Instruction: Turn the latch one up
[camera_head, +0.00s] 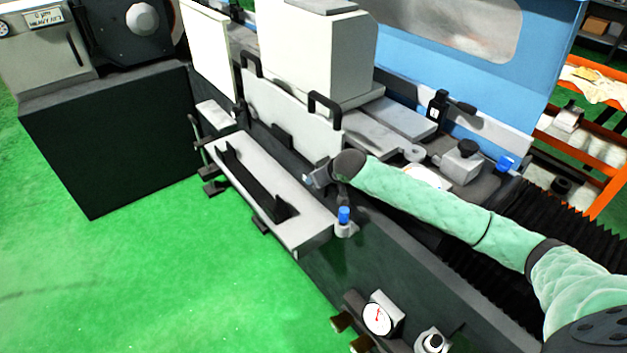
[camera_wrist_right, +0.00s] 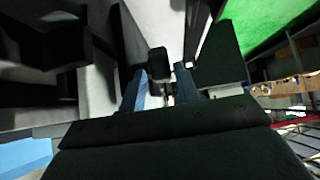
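My right arm comes in from the right in the head view, and its gripper (camera_head: 318,179) is at the front of the grinder, beside the lower edge of the pale panel. In the right wrist view the two blue-grey fingers of this gripper (camera_wrist_right: 161,88) are apart. A small dark rounded block (camera_wrist_right: 158,63), which may be the latch, shows between or just beyond the fingertips, with a narrow gap on each side. I cannot tell its depth or whether it is touched. In the head view the gripper and wrist hide this spot. My left gripper is in neither view.
A pale panel with black handles (camera_head: 291,113) stands behind the gripper. A long grey table part (camera_head: 308,229) lies to its front left, with a blue-topped knob (camera_head: 344,215) below. A dial gauge (camera_head: 378,319) is at the front. The green floor at left is free.

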